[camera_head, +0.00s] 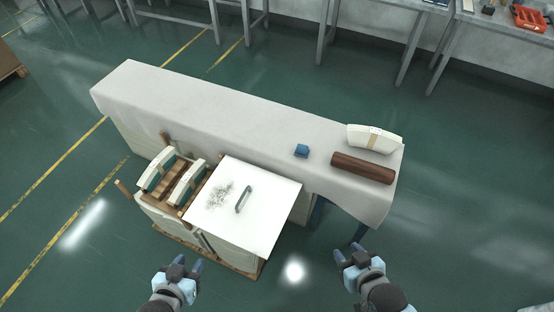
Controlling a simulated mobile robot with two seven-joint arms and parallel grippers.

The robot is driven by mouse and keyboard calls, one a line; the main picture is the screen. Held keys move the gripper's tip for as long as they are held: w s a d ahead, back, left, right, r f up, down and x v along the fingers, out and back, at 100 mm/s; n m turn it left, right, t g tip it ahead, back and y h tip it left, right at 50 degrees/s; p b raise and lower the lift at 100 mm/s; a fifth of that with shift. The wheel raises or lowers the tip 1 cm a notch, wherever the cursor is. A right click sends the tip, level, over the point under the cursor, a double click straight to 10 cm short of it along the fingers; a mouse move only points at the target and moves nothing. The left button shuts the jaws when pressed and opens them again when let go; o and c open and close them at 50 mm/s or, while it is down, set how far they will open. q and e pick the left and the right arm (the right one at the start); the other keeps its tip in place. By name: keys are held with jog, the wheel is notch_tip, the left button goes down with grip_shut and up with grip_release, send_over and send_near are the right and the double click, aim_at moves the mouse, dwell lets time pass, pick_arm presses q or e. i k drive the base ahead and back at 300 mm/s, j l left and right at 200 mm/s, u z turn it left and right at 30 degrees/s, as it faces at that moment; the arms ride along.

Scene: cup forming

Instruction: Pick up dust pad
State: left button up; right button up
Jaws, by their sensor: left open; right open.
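A small blue block (301,151), which looks like the dust pad, lies on the long table (220,118) covered with a pale grey cloth, right of the middle. My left gripper (189,263) is open and empty, low in the view, in front of the white-topped cabinet. My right gripper (351,252) is open and empty, in front of the table's right end. Both grippers are well apart from the blue block.
A white-topped cabinet (268,190) with a grey handle and a patch of dark specks stands before the table. Curved cream pieces (188,183) sit in a wooden rack beside it. A brown roll (363,168) and a cream banded piece (388,141) lie right of the block.

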aim_at(302, 151)
jog(key=u, duration=1.2)
jog(key=l+u, duration=0.2)
jog(key=l, duration=0.8)
